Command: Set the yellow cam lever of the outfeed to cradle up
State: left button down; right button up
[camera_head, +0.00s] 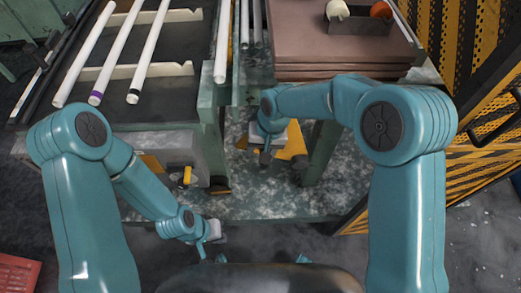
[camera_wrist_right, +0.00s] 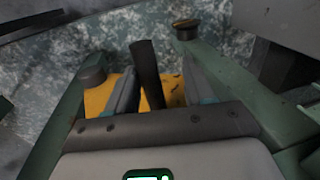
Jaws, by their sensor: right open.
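A small yellow lever (camera_head: 187,175) stands on the front of a grey box under the tube table at the left in the head view. A flat yellow plate (camera_head: 296,140) lies low between the table legs; it also shows in the wrist view (camera_wrist_right: 97,98). A dark bar (camera_wrist_right: 147,72) rises in front of this plate. My right gripper (camera_head: 266,152) is low by the plate. In the wrist view it (camera_wrist_right: 160,72) is open, with the dark bar between its fingers; contact cannot be told. My left gripper (camera_head: 212,231) is low in front of the table, its jaws unclear.
White glass tubes (camera_head: 128,45) lie on notched rails of the left table. Brown stacked sheets (camera_head: 340,45) bear a dark bin (camera_head: 360,23) at the right. Green table legs (camera_head: 322,150) flank my right gripper. A yellow-and-black perforated guard (camera_head: 480,60) stands far right.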

jog(key=shift+r, duration=0.15)
dwell(0.6)
jog(key=d+r, duration=0.3)
jog(key=r, duration=1.2)
jog(key=shift+d+r+p, duration=0.15)
jog(key=shift+r+p, duration=0.25)
